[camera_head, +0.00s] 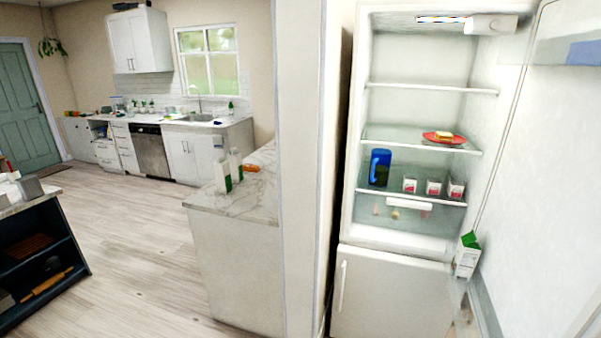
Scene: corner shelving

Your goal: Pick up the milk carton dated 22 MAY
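Two white cartons with green parts stand upright on the marble counter end in the middle of the view: a front carton (222,177) and one just behind it (236,164). Another white carton with a green top (467,256) shows low at the right of the fridge, by its open door. Any printed dates are too small to read, so I cannot tell which carton is dated 22 MAY. Neither of my grippers is in view.
The fridge (391,268) stands open, with a blue jug (380,167), several small red-and-white tubs (433,188) and a red plate with yellow food (444,138) inside. A wall end (303,170) separates it from the counter (245,205). The wooden floor (140,250) at left is clear.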

